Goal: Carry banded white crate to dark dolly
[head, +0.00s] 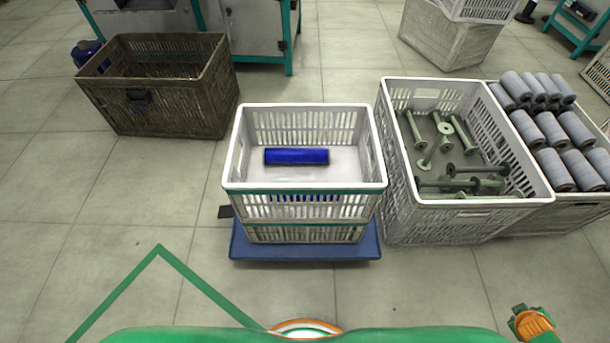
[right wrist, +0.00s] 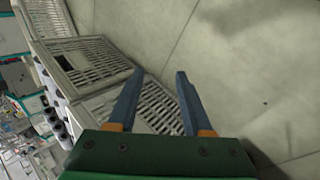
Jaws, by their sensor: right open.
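The banded white crate (head: 304,207) stands upright in the middle of the head view, with green bands on its front. Its lower part looks greyer, and I cannot tell whether that is a second crate beneath. A blue block (head: 296,156) lies inside it. A blue dolly (head: 305,251) is underneath. I cannot make out a separate dark dolly. My right gripper (right wrist: 159,73) is open and empty in the right wrist view, apart from the crates. My left gripper is out of view.
A brown crate (head: 160,108) stands at the back left. A large white crate with green spools (head: 455,225) stands close on the right, beside a crate of grey bobbins (head: 570,213). More crates (head: 445,41) and machines are behind. The floor at front left is clear, with a green line (head: 200,284).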

